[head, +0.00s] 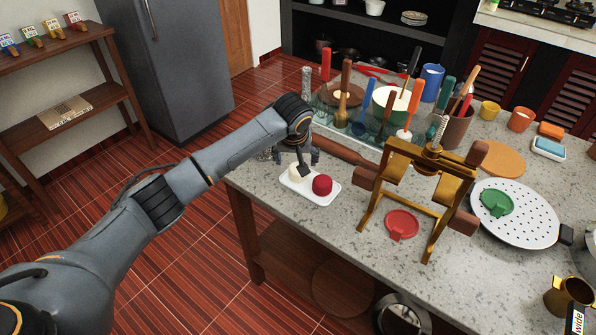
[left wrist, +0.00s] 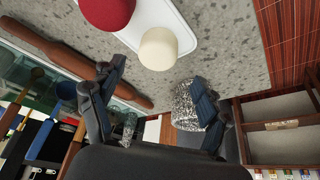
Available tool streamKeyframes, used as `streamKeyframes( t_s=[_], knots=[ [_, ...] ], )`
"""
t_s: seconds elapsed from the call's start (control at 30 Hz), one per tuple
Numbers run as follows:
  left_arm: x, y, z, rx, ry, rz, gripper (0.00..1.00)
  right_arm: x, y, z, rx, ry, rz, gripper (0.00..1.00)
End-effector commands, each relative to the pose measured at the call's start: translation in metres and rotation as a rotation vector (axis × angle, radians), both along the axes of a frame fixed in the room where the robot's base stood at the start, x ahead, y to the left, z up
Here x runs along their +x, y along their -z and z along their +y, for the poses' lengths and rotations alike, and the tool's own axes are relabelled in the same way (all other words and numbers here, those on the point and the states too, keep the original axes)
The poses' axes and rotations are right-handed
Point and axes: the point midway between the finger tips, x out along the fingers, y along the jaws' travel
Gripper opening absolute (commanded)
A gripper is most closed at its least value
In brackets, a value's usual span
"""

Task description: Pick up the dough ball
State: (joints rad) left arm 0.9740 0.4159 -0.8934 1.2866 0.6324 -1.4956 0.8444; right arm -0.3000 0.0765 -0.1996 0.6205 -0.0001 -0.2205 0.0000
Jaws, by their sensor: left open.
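A cream ball (head: 295,173) and a red ball (head: 322,185) sit on a small white tray (head: 310,197) near the counter's left edge. Either could be dough; the task does not give a colour. My left gripper (head: 301,161) is over the tray beside the cream ball, and its finger partly covers that ball in the head view. In the left wrist view the open fingers (left wrist: 158,78) have nothing between them. The cream ball (left wrist: 158,49) lies just beyond them, and the red ball (left wrist: 107,12) is farther off. I cannot tell whether a finger touches the cream ball.
A brown rolling pin (head: 337,148) lies behind the tray. A wooden press (head: 425,175) stands to the right, with a red disc (head: 401,224) at its base. A perforated white plate (head: 515,225) lies farther right. Upright utensils (head: 400,105) crowd the back.

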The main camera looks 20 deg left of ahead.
Motion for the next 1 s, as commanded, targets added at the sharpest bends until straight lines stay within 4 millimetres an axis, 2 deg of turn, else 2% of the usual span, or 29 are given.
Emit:
streamKeyframes(
  t_s=[0.4,0.7,0.73,0.77,1.0],
  knots=[
    [0.017,0.044,-0.001,-0.001,-0.001,0.001,0.76,0.0,-0.008,-0.004,-0.005,-0.003,0.0,0.4],
    [0.019,0.049,0.0,-0.001,0.0,-0.001,0.76,0.0,-0.008,-0.004,-0.005,-0.003,0.0,0.4],
    [0.019,0.049,0.0,-0.001,0.0,-0.001,0.74,0.0,-0.008,-0.004,-0.005,-0.003,0.0,0.4],
    [0.019,0.049,0.0,-0.001,0.0,-0.001,0.68,0.0,-0.008,-0.004,-0.005,-0.003,0.0,0.4],
    [0.019,0.049,0.0,-0.001,0.0,0.0,0.19,0.0,-0.008,-0.004,-0.004,-0.003,-0.001,0.4]
  ],
)
